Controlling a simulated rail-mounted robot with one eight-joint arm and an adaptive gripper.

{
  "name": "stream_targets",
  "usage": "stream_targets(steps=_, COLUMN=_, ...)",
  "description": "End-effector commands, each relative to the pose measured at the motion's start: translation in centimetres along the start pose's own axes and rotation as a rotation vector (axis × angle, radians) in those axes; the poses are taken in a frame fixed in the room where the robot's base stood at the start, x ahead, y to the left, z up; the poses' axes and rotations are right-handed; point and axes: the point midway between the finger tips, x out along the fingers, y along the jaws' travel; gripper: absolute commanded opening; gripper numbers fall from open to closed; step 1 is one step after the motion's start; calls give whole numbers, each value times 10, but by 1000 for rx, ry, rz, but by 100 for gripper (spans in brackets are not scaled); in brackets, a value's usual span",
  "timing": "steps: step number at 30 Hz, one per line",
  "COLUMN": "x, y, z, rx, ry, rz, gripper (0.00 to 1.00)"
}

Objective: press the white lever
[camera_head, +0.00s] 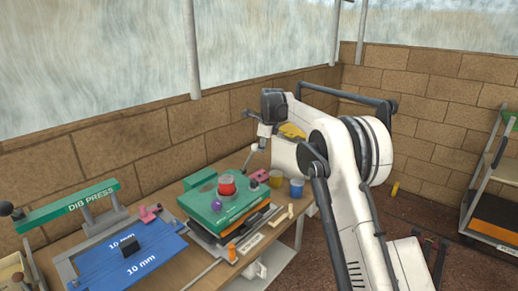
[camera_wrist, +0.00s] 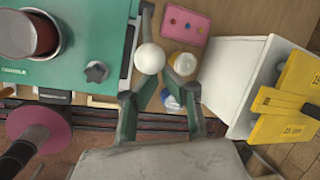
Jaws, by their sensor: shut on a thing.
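The white lever ends in a round white knob (camera_wrist: 150,58), seen from above in the wrist view. In the head view the lever (camera_head: 248,158) stands tilted at the back right of a green machine (camera_head: 207,212). My gripper (camera_head: 262,142) is above the machine's back right corner, at the top of the lever.

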Motion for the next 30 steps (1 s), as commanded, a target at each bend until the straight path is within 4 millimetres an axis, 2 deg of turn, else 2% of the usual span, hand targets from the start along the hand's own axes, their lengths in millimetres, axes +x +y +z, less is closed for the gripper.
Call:
stream_targets(steps=1, x=-1, y=1, z=6, rx=-2, ry=-7, rz=-1, gripper=0)
stream_targets(steps=13, x=1, y=2, z=5, rx=-3, ry=-10, rz=-2, gripper=0)
stream_targets(steps=17, x=7, y=4, z=-9, rx=-1, ry=-8, rz=-2, gripper=0)
stream_targets(steps=21, x=16, y=7, z=-34, rx=0, ry=-5, rz=-1, gripper=0)
stream_targets(steps=30, x=-49, y=7, z=-37, rx=0, ry=-3, rz=0, gripper=0)
